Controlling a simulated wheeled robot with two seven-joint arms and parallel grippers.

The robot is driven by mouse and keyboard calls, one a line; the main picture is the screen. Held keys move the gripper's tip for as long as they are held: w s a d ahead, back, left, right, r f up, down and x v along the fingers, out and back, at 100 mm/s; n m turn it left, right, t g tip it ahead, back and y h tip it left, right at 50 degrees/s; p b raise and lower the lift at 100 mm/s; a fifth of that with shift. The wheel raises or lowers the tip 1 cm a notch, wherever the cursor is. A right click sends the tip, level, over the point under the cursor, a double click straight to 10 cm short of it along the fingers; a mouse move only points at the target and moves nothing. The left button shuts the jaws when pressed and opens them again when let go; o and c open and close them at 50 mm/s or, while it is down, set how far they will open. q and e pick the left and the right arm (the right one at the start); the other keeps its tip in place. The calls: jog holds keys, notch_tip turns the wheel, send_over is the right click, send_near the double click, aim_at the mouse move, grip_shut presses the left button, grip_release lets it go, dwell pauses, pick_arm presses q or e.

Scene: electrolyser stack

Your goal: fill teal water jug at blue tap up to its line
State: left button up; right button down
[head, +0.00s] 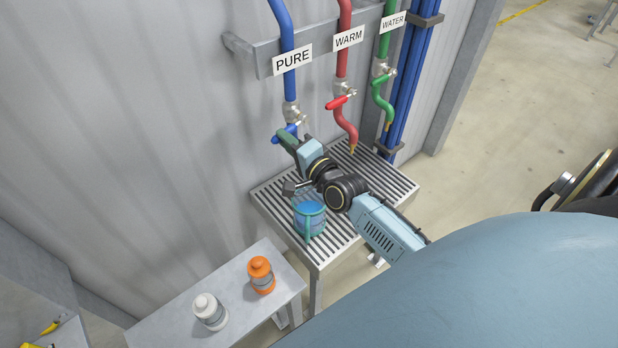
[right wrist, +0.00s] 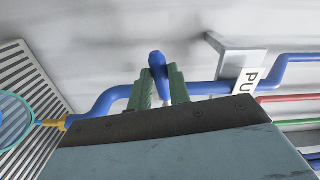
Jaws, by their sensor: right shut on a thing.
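The teal water jug (head: 309,219) stands upright on the slatted grate under the blue tap and holds blue water. Its fill line cannot be made out. In the right wrist view the jug (right wrist: 12,120) is cut off at the left edge, and a thin blue stream seems to run to it from the tap's brass nozzle (right wrist: 62,123). My right gripper (head: 283,137) is at the blue tap's lever (head: 291,130), left of and above the jug. In the right wrist view the lever (right wrist: 158,66) sits between the green fingers, which are shut on it. My left gripper is out of view.
The grate (head: 385,187) has bare room right of the jug. A red tap (head: 347,130) and a green tap (head: 383,103) hang beside the blue one. An orange bottle (head: 261,275) and a white bottle (head: 210,311) stand on a grey bench (head: 165,328) in front.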

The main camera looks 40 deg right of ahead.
jog(key=shift+r+m, duration=0.25)
jog(key=shift+m, duration=0.05)
jog(key=shift+r+m, duration=0.45)
jog(key=shift+m, duration=0.15)
jog(key=c, duration=1.2)
grip_release()
jog(key=shift+c, duration=0.2)
jog(key=s, duration=0.6)
jog(key=shift+d, duration=0.2)
